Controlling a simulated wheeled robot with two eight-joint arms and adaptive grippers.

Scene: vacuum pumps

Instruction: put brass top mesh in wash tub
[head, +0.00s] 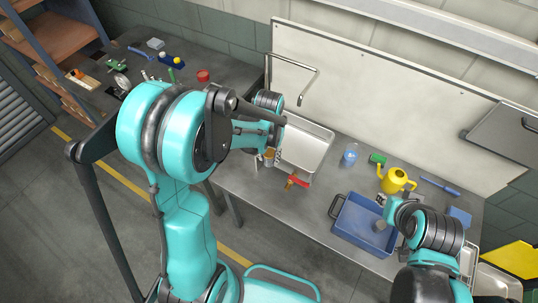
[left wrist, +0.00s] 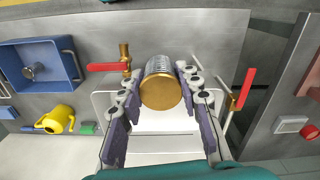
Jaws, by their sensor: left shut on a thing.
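My left gripper (left wrist: 167,80) is shut on the brass top mesh (left wrist: 161,93), a short cylinder with a grey mesh side and a brass end facing the left wrist camera. In the head view the mesh (head: 269,158) shows small below my left wrist, near the steel sink's left edge. The wash tub appears to be the blue tub (head: 350,235) on the bench to the right, also at the upper left of the left wrist view (left wrist: 18,52). A grey metal cylinder (head: 381,225) lies in it. My right arm reaches over the tub's right side; its fingers do not show.
A steel sink (head: 312,148) with a tall bent tap lies beside the held mesh. A red-handled brass valve (head: 293,181) stands close to it. A yellow watering can (head: 396,180), green block (head: 377,158) and blue cup (head: 350,154) stand behind the tub.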

